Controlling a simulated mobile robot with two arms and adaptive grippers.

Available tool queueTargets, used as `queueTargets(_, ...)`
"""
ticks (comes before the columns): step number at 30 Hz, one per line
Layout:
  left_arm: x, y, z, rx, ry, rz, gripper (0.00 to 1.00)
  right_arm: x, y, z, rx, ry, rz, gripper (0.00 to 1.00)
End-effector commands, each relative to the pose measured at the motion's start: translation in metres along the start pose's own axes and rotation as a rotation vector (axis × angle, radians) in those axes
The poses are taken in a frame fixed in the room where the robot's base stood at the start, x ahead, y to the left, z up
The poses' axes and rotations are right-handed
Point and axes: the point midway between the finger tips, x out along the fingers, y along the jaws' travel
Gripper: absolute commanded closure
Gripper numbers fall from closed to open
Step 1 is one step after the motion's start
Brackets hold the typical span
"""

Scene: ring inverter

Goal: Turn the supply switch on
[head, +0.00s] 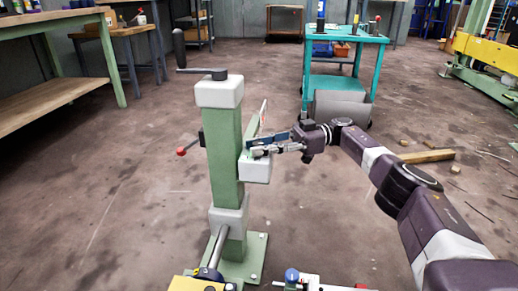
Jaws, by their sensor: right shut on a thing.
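A green column machine (224,150) with light grey blocks stands on a bolted green base plate (243,270). A crank with a dark upright handle (178,48) sits on its top. A lever with a red knob (181,151) sticks out to its left. My right gripper (262,147) reaches in from the right to the bracket (256,170) on the column's right side. Its fingers are shut on a small part there, mostly hidden by them. I cannot tell whether this part is the supply switch; no switch is clearly recognisable. My left gripper is out of view.
A teal cart (340,83) stands behind to the right. A green workbench (50,105) is at the left. A wooden beam (427,156) lies on the floor at the right. A blue knob (292,275) shows at the bottom edge. The floor left of the column is clear.

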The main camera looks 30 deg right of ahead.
Motion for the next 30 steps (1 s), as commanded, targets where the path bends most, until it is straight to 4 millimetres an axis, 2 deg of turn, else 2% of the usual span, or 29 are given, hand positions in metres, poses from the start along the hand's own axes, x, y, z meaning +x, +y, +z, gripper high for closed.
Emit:
queueTargets(5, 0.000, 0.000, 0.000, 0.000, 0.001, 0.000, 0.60, 0.002, 0.000, -0.002, -0.002, 0.003, -0.004, 1.00)
queueTargets(6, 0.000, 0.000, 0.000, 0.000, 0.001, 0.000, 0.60, 0.002, 0.000, -0.002, -0.002, 0.003, -0.004, 0.77)
queueTargets(11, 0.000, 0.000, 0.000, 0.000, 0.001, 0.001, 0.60, 0.002, 0.000, -0.001, -0.002, 0.003, -0.003, 0.60)
queueTargets(19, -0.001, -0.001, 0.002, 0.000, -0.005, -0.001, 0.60, 0.001, 0.000, -0.001, -0.001, 0.001, -0.001, 0.60)
queueTargets(22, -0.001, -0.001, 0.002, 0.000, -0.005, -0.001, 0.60, 0.001, 0.000, -0.007, -0.003, 0.001, -0.001, 0.60)
queueTargets(26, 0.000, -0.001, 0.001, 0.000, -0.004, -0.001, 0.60, 0.001, -0.001, -0.027, -0.006, 0.001, -0.003, 0.60)
queueTargets(30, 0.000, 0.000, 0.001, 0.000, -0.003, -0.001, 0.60, 0.001, 0.000, -0.056, -0.007, 0.002, -0.003, 0.60)
